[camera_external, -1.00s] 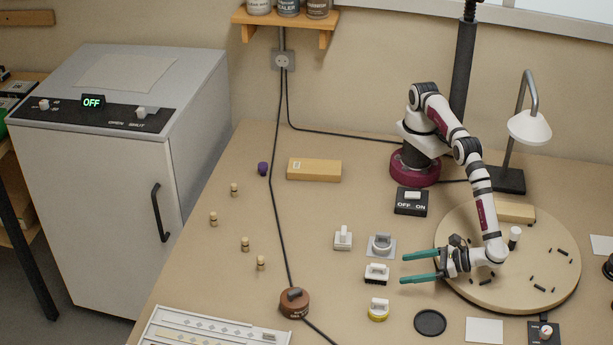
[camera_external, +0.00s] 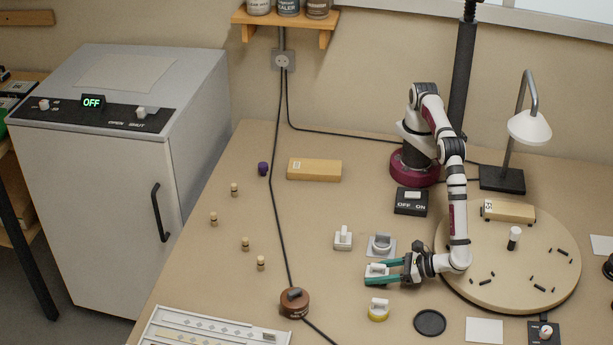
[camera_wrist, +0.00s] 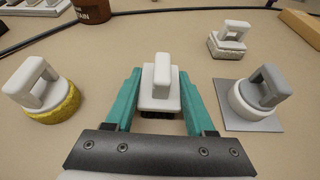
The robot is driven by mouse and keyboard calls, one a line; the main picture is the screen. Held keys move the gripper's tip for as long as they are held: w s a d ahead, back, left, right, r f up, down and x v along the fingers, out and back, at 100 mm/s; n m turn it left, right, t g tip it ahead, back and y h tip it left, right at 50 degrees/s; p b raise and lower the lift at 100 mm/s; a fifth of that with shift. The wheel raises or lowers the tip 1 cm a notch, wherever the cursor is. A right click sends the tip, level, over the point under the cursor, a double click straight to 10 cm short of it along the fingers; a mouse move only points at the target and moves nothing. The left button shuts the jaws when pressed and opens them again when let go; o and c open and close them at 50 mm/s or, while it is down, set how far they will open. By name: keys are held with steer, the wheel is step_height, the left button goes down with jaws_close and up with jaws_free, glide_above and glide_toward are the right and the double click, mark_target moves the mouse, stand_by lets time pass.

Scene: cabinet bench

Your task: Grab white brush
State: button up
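A white brush-like tool (camera_external: 377,268) with a white handle and dark underside stands on the bench. In the wrist view, the white tool (camera_wrist: 160,84) is upright, straight ahead, with a dark strip under its white base. My gripper (camera_external: 384,273) is low over the bench, its two green fingers on either side of this tool. In the wrist view, my gripper (camera_wrist: 160,85) looks open, with narrow gaps between the fingers and the tool's base. Another white handled tool (camera_external: 343,238), with a rough pale underside (camera_wrist: 227,47), stands farther off.
A grey-and-white handled tool (camera_external: 381,243) on a grey sheet (camera_wrist: 255,118) is close beside my gripper. A yellow-based handled tool (camera_external: 378,311) stands on the other side. A round wooden board (camera_external: 500,290) lies at right.

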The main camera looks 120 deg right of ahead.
jaws_close()
